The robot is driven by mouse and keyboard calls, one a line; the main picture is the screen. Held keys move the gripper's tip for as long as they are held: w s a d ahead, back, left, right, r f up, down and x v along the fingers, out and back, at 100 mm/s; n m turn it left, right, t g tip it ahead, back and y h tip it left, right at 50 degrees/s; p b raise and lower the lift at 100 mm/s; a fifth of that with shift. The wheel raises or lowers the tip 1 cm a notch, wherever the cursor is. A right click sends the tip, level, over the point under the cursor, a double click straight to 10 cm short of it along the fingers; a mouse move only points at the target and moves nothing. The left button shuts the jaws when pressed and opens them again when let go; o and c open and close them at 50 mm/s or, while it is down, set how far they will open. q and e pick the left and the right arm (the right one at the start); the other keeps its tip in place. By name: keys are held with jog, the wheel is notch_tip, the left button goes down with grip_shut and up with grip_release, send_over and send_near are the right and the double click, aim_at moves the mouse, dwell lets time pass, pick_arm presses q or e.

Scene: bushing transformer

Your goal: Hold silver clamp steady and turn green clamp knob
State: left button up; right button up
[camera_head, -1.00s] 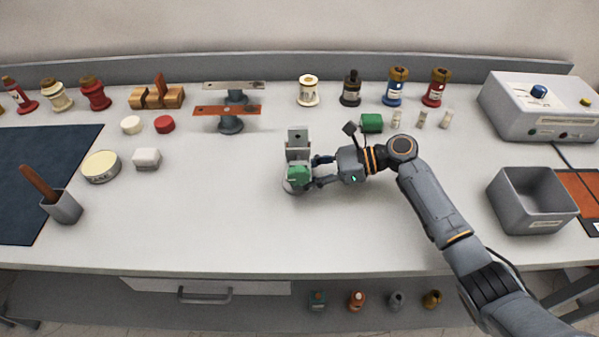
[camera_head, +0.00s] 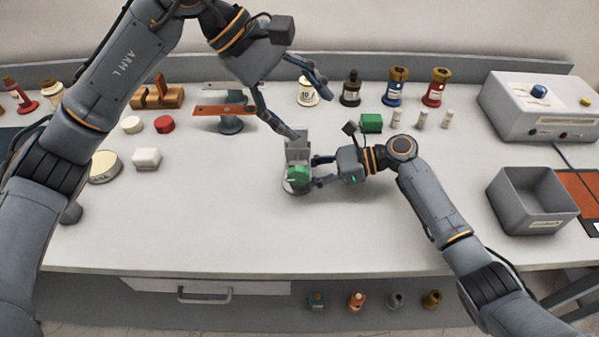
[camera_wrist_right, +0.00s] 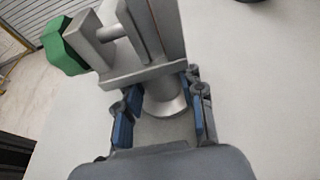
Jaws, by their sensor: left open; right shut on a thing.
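The silver clamp (camera_head: 297,152) stands upright on a round base near the middle of the table. Its green knob (camera_head: 298,174) faces the front of the table. In the right wrist view the silver clamp (camera_wrist_right: 145,45) is large, with the green knob (camera_wrist_right: 62,48) at upper left. My right gripper (camera_head: 318,171) is shut on the clamp's lower part from the right, and its blue pads flank the round post in the wrist view (camera_wrist_right: 160,115). My left gripper (camera_head: 310,108) is open and empty above and behind the clamp, one finger close to its top; contact cannot be told.
Several bushings (camera_head: 394,88) and a green block (camera_head: 372,123) stand behind on the right. A grey bin (camera_head: 534,198) and a control box (camera_head: 541,106) are at right. An orange bar on a stand (camera_head: 226,110) is at back left. The table front is clear.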

aim_at(297, 175)
pick_arm(q)
jog(key=s+d+f+m+t+y, duration=0.1)
jog(key=s+f+m+t+y, duration=0.35)
jog(key=m+y, duration=0.35)
jog(key=shift+n+t+y, duration=0.25)
jog(key=shift+n+y, duration=0.25)
jog(key=x, duration=1.2)
jog(key=shift+f, duration=0.25)
jog(key=c, duration=1.2)
jog(key=shift+o, duration=0.2)
jog(key=shift+a+n+h, duration=0.2)
jog(key=shift+n+h, duration=0.2)
jog(key=shift+h, duration=1.1)
